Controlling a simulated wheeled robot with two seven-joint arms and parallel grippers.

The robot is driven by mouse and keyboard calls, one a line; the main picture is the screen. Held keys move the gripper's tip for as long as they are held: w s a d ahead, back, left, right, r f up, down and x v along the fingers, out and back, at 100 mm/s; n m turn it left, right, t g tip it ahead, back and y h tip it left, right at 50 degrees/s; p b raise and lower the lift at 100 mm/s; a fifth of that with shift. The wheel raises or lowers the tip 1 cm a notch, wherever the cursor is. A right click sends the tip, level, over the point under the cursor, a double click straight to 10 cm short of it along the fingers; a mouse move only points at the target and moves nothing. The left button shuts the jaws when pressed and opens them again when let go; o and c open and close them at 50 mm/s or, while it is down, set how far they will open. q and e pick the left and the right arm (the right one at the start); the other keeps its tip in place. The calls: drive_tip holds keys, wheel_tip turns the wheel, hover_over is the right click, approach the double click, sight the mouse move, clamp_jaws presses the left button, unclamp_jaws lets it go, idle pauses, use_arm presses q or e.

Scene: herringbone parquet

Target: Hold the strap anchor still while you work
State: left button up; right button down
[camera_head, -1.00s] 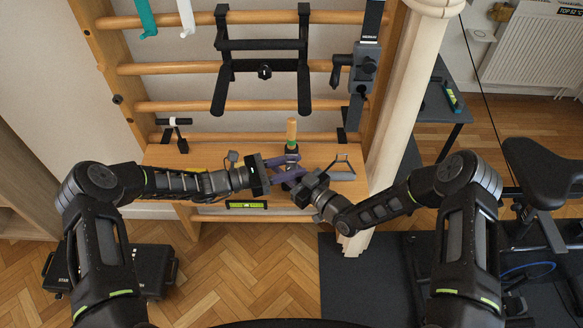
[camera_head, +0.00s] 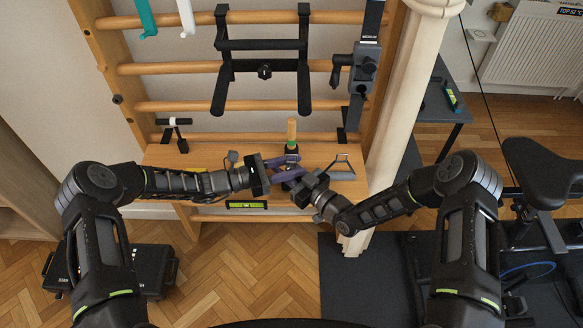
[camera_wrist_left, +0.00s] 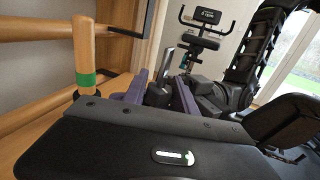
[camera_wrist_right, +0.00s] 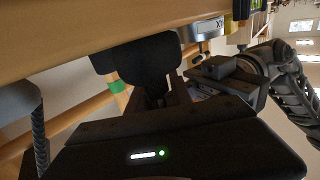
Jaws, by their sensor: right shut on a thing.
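My left gripper (camera_head: 296,165) reaches in from the left over the wooden bench board (camera_head: 222,155). Its two purple fingers stand apart, and they also show in the left wrist view (camera_wrist_left: 160,95). My right gripper (camera_head: 296,181) comes from the right, close in front of the left fingers. In the right wrist view it is shut on a black part (camera_wrist_right: 140,62), apparently the strap anchor; the grip is mostly hidden. An upright wooden handle with a green band (camera_wrist_left: 85,60) stands just beyond both grippers, also visible in the head view (camera_head: 291,130).
Wall bars rise behind the board, with a black bar attachment (camera_head: 262,44) and a grey clamp (camera_head: 362,70). A grey metal handle (camera_head: 341,170) lies at the board's right end. A pale post (camera_head: 395,110) stands to the right. A green level (camera_head: 246,205) is at the front edge.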

use_arm(q)
drive_tip(key=shift+a, duration=0.1)
drive_tip(key=v, duration=1.1)
drive_tip(key=shift+s+a, duration=0.15)
drive_tip(key=shift+a, duration=0.25)
drive_tip(key=shift+o, duration=0.8)
drive_tip(key=shift+a, duration=0.25)
drive_tip(key=shift+o, duration=0.6)
drive_tip(key=shift+v, duration=0.8)
drive_tip(key=shift+s+d+f, duration=0.1)
drive_tip(key=shift+d, duration=0.1)
drive_tip(key=shift+x, duration=5.9)
